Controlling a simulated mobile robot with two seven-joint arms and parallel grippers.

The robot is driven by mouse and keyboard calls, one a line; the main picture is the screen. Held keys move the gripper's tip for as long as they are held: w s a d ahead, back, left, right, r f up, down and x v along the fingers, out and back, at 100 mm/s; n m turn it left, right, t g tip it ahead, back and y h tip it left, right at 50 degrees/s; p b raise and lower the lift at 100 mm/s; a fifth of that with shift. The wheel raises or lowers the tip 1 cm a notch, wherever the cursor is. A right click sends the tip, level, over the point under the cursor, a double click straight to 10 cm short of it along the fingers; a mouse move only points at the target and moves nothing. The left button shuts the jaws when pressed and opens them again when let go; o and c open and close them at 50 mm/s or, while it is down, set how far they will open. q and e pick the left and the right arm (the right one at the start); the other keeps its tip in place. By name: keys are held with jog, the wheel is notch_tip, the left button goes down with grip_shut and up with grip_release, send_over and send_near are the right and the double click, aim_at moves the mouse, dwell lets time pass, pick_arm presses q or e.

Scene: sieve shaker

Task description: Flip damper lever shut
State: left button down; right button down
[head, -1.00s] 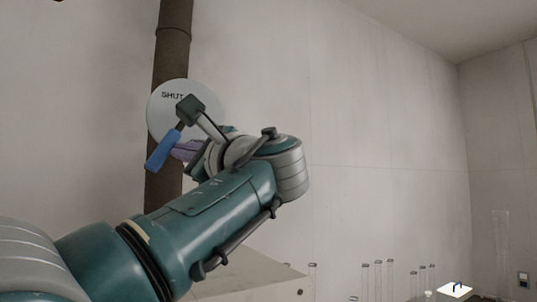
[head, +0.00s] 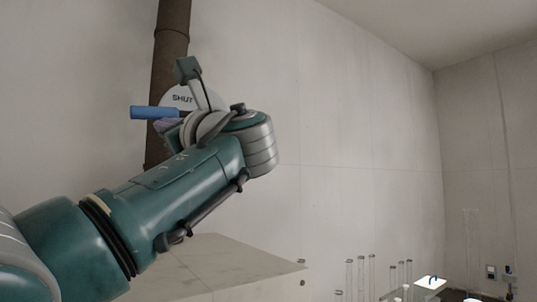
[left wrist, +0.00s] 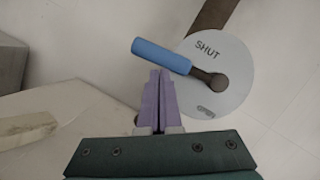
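The damper lever's blue handle (head: 154,112) points left, about level, in front of the dark pipe. In the left wrist view the blue handle (left wrist: 160,55) lies just beyond my fingertips, and its dark arm runs to a pivot on the round pale dial (left wrist: 235,60). "SHUT" is printed on the dial's upper part; a slot-like mark sits low. The dial (head: 181,97) is partly hidden by my wrist in the head view. My left gripper (left wrist: 160,73) has its purple fingers together, nothing between them, right under the handle. I cannot tell whether they touch it. My right gripper is out of view.
The dark vertical pipe (head: 170,40) runs behind the dial. A pale box-like surface (head: 225,265) lies below my left arm. Several glass tubes (head: 360,275) stand at the lower right. The wall area right of my arm is clear.

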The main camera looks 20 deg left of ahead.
pick_arm(q)
jog(key=shift+s+a+r, duration=0.1)
jog(key=shift+r, duration=0.35)
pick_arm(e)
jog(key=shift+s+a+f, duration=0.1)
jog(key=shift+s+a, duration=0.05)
pick_arm(q)
jog(key=shift+s+r, duration=0.1)
jog(key=shift+r, duration=0.05)
